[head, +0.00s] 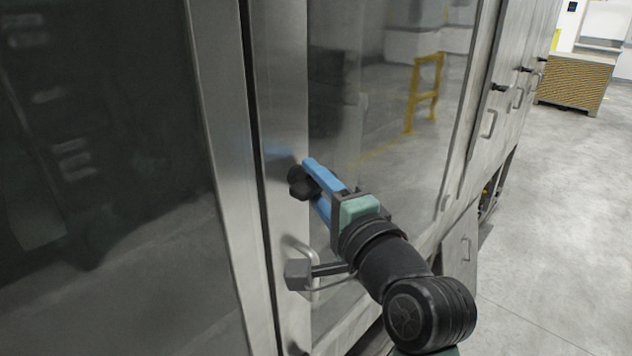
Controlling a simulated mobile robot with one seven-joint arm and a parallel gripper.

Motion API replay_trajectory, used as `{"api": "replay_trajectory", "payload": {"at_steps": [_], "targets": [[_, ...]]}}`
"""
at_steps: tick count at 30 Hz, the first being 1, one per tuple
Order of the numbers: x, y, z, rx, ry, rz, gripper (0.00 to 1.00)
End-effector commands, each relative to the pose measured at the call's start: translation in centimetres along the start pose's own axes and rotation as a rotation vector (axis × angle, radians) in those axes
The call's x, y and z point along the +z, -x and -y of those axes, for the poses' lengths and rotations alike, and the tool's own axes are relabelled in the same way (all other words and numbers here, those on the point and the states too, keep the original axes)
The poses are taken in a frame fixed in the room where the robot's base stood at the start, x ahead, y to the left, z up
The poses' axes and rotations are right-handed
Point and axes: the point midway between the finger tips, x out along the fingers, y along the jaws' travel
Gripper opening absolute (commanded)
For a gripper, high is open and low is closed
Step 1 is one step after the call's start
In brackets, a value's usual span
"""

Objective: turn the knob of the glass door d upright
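A black knob (299,183) sits on the metal frame of a glass door (345,110), near the door's left edge. My gripper (313,186) has blue fingers and reaches the knob from the right. One finger is above the knob and the other is below and to its right. The fingers stand apart, with the knob at or between their tips. I cannot tell whether they touch it. The knob's turn angle is hard to read, as the fingers partly cover it.
Another large glass panel (100,180) fills the left. More cabinet doors with small black knobs (500,88) run to the right. The grey floor (560,220) at right is clear.

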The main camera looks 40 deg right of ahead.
Motion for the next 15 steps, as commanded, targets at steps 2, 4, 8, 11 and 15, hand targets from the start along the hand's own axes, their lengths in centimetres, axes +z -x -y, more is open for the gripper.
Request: {"api": "replay_trajectory", "payload": {"at_steps": [2,4,8,11,15], "targets": [[-0.01,0.02,0.01,0.0,0.0,0.0,0.23],[-0.01,0.02,0.01,0.0,0.0,0.0,0.11],[-0.02,0.03,0.0,0.0,0.0,0.0,0.0],[-0.03,0.03,0.0,0.0,0.0,0.0,0.0],[-0.03,0.04,-0.06,-0.001,0.003,0.0,0.0]]}}
